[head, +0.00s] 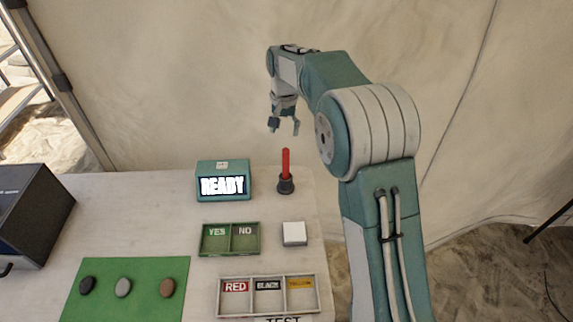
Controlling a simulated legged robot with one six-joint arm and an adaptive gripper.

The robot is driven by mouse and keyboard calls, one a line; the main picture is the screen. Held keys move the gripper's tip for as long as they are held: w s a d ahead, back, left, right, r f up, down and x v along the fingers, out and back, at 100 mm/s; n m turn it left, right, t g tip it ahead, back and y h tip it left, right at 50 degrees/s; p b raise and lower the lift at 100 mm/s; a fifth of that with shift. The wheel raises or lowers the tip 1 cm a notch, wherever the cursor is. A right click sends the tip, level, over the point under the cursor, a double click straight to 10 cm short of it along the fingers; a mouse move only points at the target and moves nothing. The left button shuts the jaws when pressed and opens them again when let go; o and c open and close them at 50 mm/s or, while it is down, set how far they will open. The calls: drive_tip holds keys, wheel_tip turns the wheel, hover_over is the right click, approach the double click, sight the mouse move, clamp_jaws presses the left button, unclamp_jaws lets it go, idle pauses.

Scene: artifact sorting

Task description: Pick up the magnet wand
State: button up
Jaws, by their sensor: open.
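The magnet wand (286,163) looks like a red stick standing upright in a small dark round holder (286,186) near the table's right back edge. My gripper (284,128) hangs above the wand, pointing down, with its fingers apart and nothing between them. In the picture a gap shows between the fingertips and the wand's top. The wand's lower end is hidden in the holder.
A teal box reading READY (223,181) stands left of the holder. In front are a green YES/NO tray (230,252), a white block (294,233) and a RED/BLACK/YELLOW tray (268,308). Three stones lie on a green mat (128,262). A dark box (35,215) stands left.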

sight(285, 157)
drive_tip(key=shift+w+a+f, duration=0.1)
drive_tip(key=shift+w+f, duration=0.4)
drive_tip(key=shift+f, duration=0.1)
drive_tip(key=f, duration=0.4)
drive_tip(key=shift+d+f, duration=0.35)
drive_tip(key=shift+f, duration=0.05)
drive_tip(key=shift+a+f, duration=0.25)
drive_tip(key=shift+f, duration=0.4)
drive_tip(key=f, duration=0.4)
drive_tip(key=shift+d+f, duration=0.25)
drive_tip(key=shift+d, duration=0.05)
drive_tip(key=shift+a, duration=0.1)
clamp_jaws()
